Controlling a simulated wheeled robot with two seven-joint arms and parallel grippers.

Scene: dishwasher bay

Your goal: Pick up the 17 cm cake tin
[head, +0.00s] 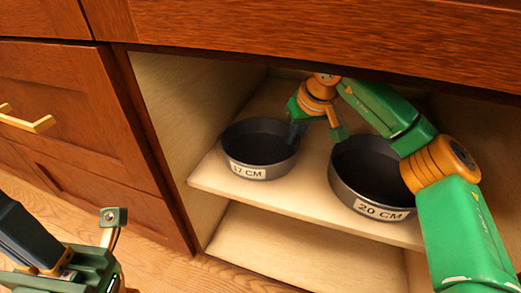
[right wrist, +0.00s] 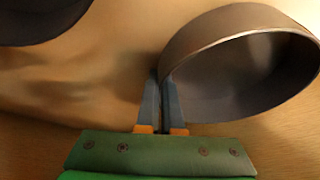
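The 17 cm cake tin (head: 245,172) is a dark round tin with a "17 CM" label, on the upper shelf at the left. My right gripper (head: 294,138) is at its right rim. In the right wrist view the two fingers (right wrist: 161,105) are close together, one on each side of the wall of the 17 cm tin (right wrist: 225,45), and look shut on it. Whether the tin's base touches the shelf cannot be told.
A larger tin labelled "20 CM" (head: 350,190) stands to the right on the same shelf (head: 300,190), partly behind my right arm. The cabinet's side wall is close left of the 17 cm tin. The wooden counter edge (head: 330,35) overhangs the opening. The lower shelf (head: 290,250) looks empty.

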